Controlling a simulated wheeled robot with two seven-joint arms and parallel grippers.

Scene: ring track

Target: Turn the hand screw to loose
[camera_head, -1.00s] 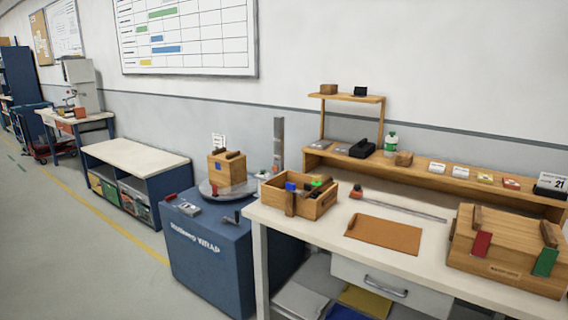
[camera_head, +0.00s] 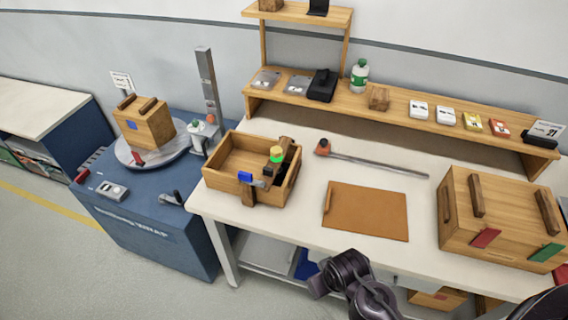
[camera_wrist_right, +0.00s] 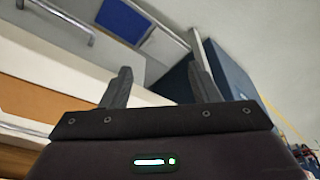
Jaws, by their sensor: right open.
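The hand screw appears to be the dark wooden clamp (camera_head: 248,195) on the front right of the open wooden box (camera_head: 222,182) on the bench. It has a blue handle (camera_head: 245,176) and a green and yellow handle (camera_head: 277,155). Whether its jaws are tight on the box wall cannot be told. My right gripper (camera_wrist_right: 160,78) is open and empty in the right wrist view, with no clamp between its fingers. Dark links of mine show at the bottom of the head view, apart from the box. My left gripper's fingers are not visible.
A brown board (camera_head: 368,212) lies right of the box, with a long bar with a red end (camera_head: 375,165) behind it. A wooden chest (camera_head: 495,240) stands at right. A shelf (camera_head: 400,112) runs along the back. A blue cabinet (camera_head: 150,230) with a turntable stands left.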

